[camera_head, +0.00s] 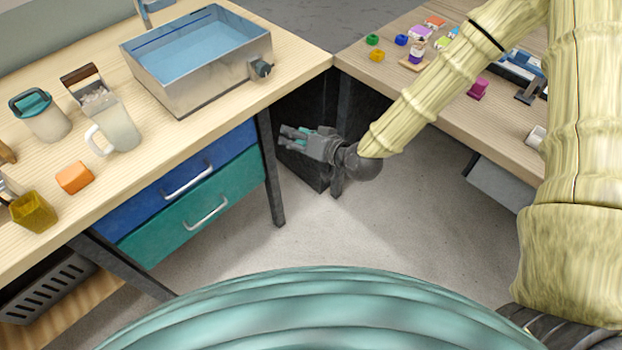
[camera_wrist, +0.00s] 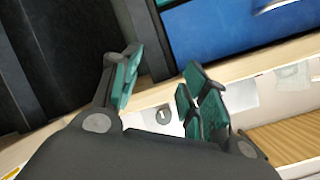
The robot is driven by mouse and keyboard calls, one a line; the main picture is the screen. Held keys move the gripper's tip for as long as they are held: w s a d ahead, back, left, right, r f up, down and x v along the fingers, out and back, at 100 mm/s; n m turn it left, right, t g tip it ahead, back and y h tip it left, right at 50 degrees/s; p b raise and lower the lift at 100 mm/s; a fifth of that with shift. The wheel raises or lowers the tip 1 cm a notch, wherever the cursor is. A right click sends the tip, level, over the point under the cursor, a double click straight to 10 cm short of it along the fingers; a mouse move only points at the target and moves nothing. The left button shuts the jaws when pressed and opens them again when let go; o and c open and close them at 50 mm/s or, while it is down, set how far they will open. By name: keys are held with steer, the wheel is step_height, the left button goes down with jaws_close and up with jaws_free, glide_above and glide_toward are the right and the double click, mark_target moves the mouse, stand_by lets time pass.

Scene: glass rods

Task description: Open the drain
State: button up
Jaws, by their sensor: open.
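A metal basin (camera_head: 195,62) with blue water or a blue inside stands on the left wooden counter. A small dark grey fitting (camera_head: 261,68), which looks like the drain valve, sticks out of the basin's right wall. My gripper (camera_head: 292,137) is open and empty, with teal finger pads. It is in the gap between the two counters, below and to the right of the fitting and apart from it. In the wrist view my gripper (camera_wrist: 160,78) has spread fingers with nothing between them.
Blue (camera_head: 180,180) and teal (camera_head: 200,210) drawers are shut under the left counter. A pitcher (camera_head: 112,125), a lidded cup (camera_head: 42,115) and an orange block (camera_head: 74,178) stand on it. The right counter (camera_head: 415,90) holds several small coloured items. The floor between is clear.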

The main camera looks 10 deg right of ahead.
steer(key=s+d+f+g+h+p, duration=0.2)
steer(key=s+f+g+p, duration=0.1)
steer(key=s+f, duration=0.4)
steer(key=shift+s+d+f+p, duration=0.2)
steer(key=shift+s+f+p, duration=0.2)
steer(key=shift+s, duration=1)
steer(key=s+d+f+g+h, duration=0.2)
steer(key=s+d+f, duration=0.2)
steer(key=s, duration=0.4)
steer(key=s+d+f+g+h, duration=0.2)
steer(key=s+d+f+g, duration=0.1)
steer(key=s, duration=0.6)
steer(key=s+d+f+g+h, duration=0.2)
steer(key=s+d+f, duration=0.3)
steer(key=s+d, duration=0.2)
steer(key=shift+s+d+f+g, duration=0.2)
steer(key=shift+s+f+g, duration=0.2)
steer(key=shift+s, duration=0.7)
